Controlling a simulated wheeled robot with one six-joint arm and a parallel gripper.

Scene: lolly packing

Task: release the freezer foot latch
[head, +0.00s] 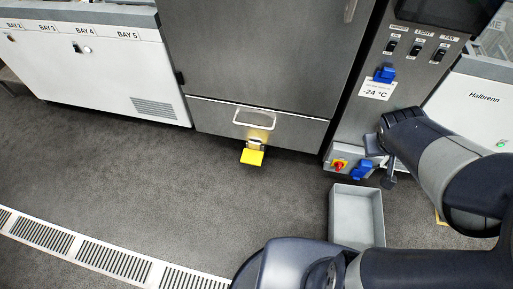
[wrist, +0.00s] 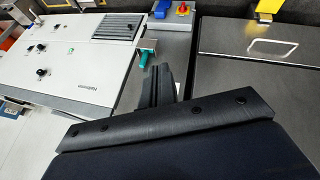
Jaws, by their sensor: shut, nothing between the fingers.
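The freezer (head: 262,50) is a large grey steel cabinet in the upper middle of the head view. Its foot latch (head: 252,157) is a yellow pedal on a metal bracket, sticking out at the bottom edge below a bar handle (head: 255,119). In the wrist view the yellow latch (wrist: 268,7) is at the top right, partly cut off by the frame. My gripper (wrist: 158,84) is shut and empty, in front of the control column and apart from the latch. In the head view my gripper (head: 389,179) is small and dark, well right of the latch.
A grey open bin (head: 337,222) stands on the floor right of the latch. A control box with a red knob (head: 339,164) is on the column's foot. White bay cabinets (head: 105,72) are at left. A drain grate (head: 95,257) crosses clear floor.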

